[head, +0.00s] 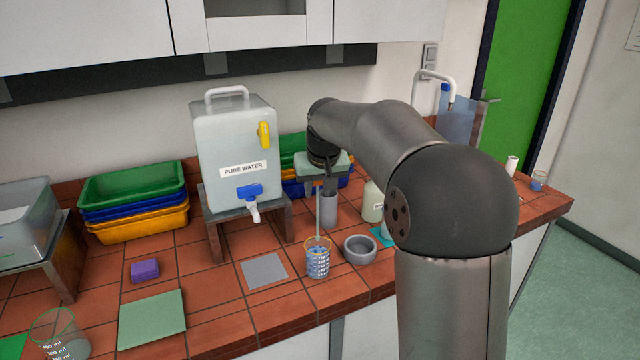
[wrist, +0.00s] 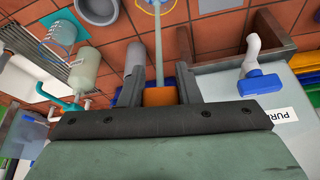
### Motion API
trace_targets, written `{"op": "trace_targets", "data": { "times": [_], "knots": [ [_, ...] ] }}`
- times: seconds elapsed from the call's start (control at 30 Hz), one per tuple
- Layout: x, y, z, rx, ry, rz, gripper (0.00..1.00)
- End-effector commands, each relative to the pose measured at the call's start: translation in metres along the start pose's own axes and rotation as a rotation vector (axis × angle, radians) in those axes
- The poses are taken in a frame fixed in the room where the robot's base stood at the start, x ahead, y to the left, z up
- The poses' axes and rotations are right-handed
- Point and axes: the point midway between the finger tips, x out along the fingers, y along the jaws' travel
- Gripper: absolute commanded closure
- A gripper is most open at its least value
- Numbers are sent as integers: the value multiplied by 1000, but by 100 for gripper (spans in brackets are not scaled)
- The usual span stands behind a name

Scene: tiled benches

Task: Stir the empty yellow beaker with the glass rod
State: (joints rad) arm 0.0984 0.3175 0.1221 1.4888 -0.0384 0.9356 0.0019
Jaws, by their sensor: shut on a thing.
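My gripper (head: 322,184) is shut on the orange grip (wrist: 160,96) of the glass rod; it also shows in the wrist view (wrist: 160,82). The thin glass rod (head: 319,214) hangs roughly upright below my gripper. The yellow-rimmed beaker (head: 317,262), clear with printed markings, stands on the tiled bench directly below. The rod's lower end reaches the beaker's mouth in the head view; how deep it sits is hard to tell. In the wrist view, the rod (wrist: 159,45) runs up to the beaker (wrist: 153,4), which is cut off at the top edge.
A grey bowl (head: 360,249) stands close right of the beaker, with a grey cylinder (head: 329,208) behind. The pure water tank (head: 237,150) is at back left. A grey square (head: 264,271) lies left. A green-rimmed beaker (head: 60,335) stands at front left.

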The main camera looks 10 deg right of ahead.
Motion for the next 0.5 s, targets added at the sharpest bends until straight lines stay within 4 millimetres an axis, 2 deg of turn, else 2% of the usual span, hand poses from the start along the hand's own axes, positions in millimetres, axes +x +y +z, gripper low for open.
{"op": "trace_targets", "data": {
  "times": [0.17,0.5],
  "knots": [
    [2,0,1,-1,0,0,97],
    [27,0,12,-1,-1,0,97]
  ]
}}
